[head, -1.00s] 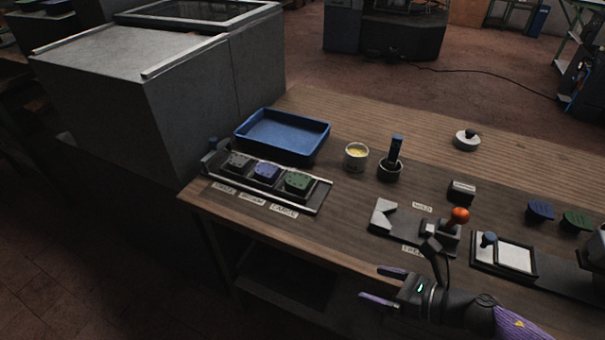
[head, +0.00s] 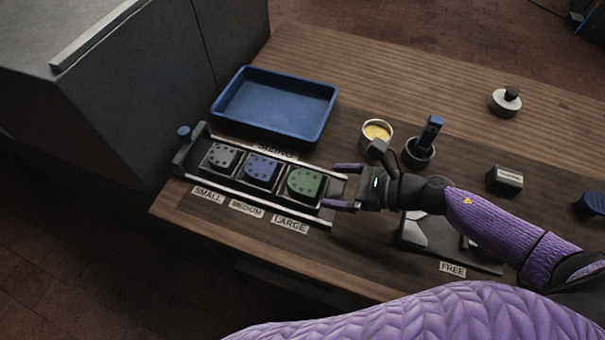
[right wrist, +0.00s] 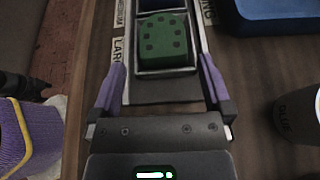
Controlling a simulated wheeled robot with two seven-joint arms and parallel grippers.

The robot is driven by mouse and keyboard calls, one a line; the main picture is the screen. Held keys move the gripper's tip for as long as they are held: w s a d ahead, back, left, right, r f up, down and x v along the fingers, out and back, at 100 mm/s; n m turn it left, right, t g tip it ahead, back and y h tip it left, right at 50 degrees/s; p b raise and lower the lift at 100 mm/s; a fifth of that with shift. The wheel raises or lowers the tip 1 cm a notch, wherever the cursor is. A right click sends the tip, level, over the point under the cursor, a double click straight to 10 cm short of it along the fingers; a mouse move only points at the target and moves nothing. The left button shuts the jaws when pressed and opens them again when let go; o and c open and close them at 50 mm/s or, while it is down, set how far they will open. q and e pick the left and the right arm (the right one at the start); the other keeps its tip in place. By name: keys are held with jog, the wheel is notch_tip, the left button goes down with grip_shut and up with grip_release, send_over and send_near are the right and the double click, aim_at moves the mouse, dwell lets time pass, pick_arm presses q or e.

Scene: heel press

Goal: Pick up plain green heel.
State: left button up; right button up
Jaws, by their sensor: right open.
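A green heel (head: 304,184) with dark dots on its top sits in the compartment labelled LARGE, at the right end of a sizing rack (head: 334,216). In the right wrist view the green heel (right wrist: 163,38) lies ahead, centred between the fingers. My right gripper (head: 333,186) is open and empty, at the right end of the rack, its purple fingertips pointing left at the heel. The fingers are short of the heel and not around it. My left gripper is not in view.
A blue heel (head: 262,169) and a grey heel (head: 223,156) sit in the rack's other compartments. A blue tray (head: 275,136) lies behind the rack. A pot with yellow content (head: 377,131) and a dark cup with a blue-handled tool (head: 430,132) stand behind my right gripper.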

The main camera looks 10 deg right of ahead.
aim_at(309, 183)
jog(key=x, duration=0.6)
jog(key=shift+d+f+b, duration=0.15)
jog(key=shift+d+b, duration=0.05)
jog(key=shift+b, duration=0.1)
jog(key=c, duration=1.1)
